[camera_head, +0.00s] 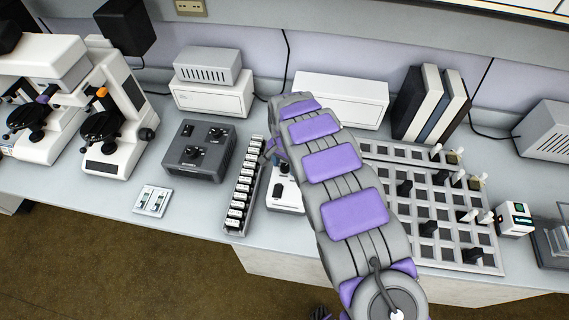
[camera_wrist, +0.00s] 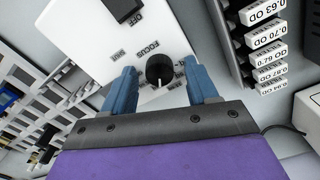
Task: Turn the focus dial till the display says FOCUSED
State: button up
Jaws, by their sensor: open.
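The focus dial (camera_wrist: 160,70) is a black round knob on a white box (camera_wrist: 95,35), with "FOCUS" printed beside it in the wrist view. My gripper (camera_wrist: 159,75) is open, with its blue fingers on either side of the dial. I cannot tell whether either finger touches it. A black rocker switch (camera_wrist: 124,9) marked "OFF" is on the same box. No display reading FOCUSED can be made out.
A rack of labelled OD filters (camera_head: 240,190) stands just left of the white box; it also shows in the wrist view (camera_wrist: 270,55). A grey box with knobs (camera_head: 200,152) is further left. A tray of square compartments (camera_head: 440,255) lies right of my arm. Microscopes (camera_head: 110,120) stand at left.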

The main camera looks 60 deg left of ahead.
jog(key=c, duration=1)
jog(key=shift+c, duration=0.2)
jog(key=shift+r+n+p, duration=0.15)
jog(key=shift+n+p, duration=0.15)
jog(key=shift+p, duration=0.15)
jog(key=shift+r+n+p, duration=0.1)
jog(key=shift+n+p, duration=0.8)
jog(key=shift+p, duration=0.05)
jog(key=shift+n+p, duration=1.4)
jog(key=shift+n, duration=0.2)
jog(key=o, duration=1)
jog(key=shift+f, duration=0.2)
